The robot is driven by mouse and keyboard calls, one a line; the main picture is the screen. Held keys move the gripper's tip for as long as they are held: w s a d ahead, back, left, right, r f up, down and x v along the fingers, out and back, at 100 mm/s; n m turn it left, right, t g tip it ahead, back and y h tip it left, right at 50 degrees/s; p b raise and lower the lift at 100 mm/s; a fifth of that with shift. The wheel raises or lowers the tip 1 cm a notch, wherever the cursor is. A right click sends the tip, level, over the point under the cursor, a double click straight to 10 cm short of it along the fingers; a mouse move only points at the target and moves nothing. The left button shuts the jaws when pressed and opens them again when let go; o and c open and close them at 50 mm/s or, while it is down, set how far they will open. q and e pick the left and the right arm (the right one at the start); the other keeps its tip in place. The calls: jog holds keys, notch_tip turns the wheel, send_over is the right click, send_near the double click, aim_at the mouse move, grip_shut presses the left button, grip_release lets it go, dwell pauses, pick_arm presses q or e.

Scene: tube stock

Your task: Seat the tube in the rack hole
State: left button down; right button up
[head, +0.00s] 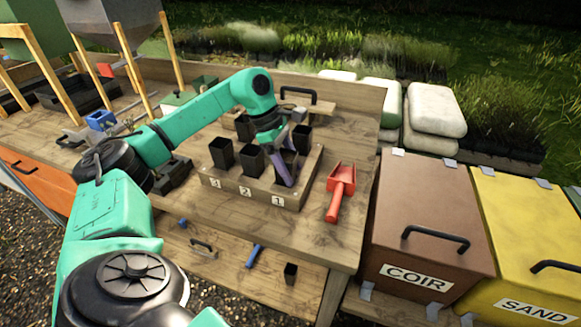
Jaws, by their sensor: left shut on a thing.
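The wooden rack (262,196) stands on the bench with labels 3, 2 and 1 along its front. My left gripper (286,170), with purple fingers, is over the label 1 end and shut on a black square tube (289,158). The fingers and wrist hide part of this tube. It is at the front hole by label 1; I cannot tell how deep its lower end sits. Black tubes stand by label 3 (222,153) and label 2 (251,161). More stand in the back row, one at the right (302,138) and one behind my wrist (244,128). My right gripper is not in view.
A red scoop (341,190) lies just right of the rack. A single black pot (290,272) and a blue-handled tool (254,255) are on the lower board. The brown COIR bin (432,215) and yellow SAND bin (525,230) stand at the right. Hoppers on wooden legs stand at back left.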

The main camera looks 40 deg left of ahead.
pick_arm(q)
jog(key=shift+f, duration=0.4)
dwell(0.6)
dwell(0.5)
jog(key=shift+c, duration=0.2)
grip_release()
notch_tip(320, 180, up, 9)
jog(key=p, duration=0.7)
jog(key=shift+r+p, duration=0.1)
jog(key=shift+p, duration=0.2)
dwell(0.4)
